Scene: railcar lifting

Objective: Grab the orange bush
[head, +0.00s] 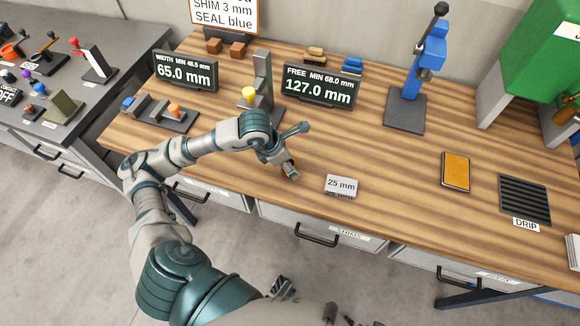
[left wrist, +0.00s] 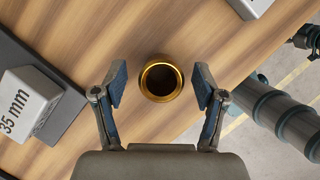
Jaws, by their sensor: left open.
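The orange bush (left wrist: 162,79) shows in the left wrist view as a round, gold-rimmed ring with a dark bore, seen from above over the wooden bench. My left gripper (left wrist: 160,88) is open, with one blue-padded finger on each side of the bush and a visible gap to both. In the head view my left gripper (head: 294,152) is low over the front of the bench, and only a small orange edge of the bush (head: 291,164) shows beside it.
A 25 mm block (head: 341,187) lies right of the gripper near the bench's front edge. A 35 mm block (left wrist: 28,104) is at left in the wrist view. Behind stand the 65.0 mm display (head: 186,71) and 127.0 mm display (head: 318,87). An orange pad (head: 456,172) lies farther right.

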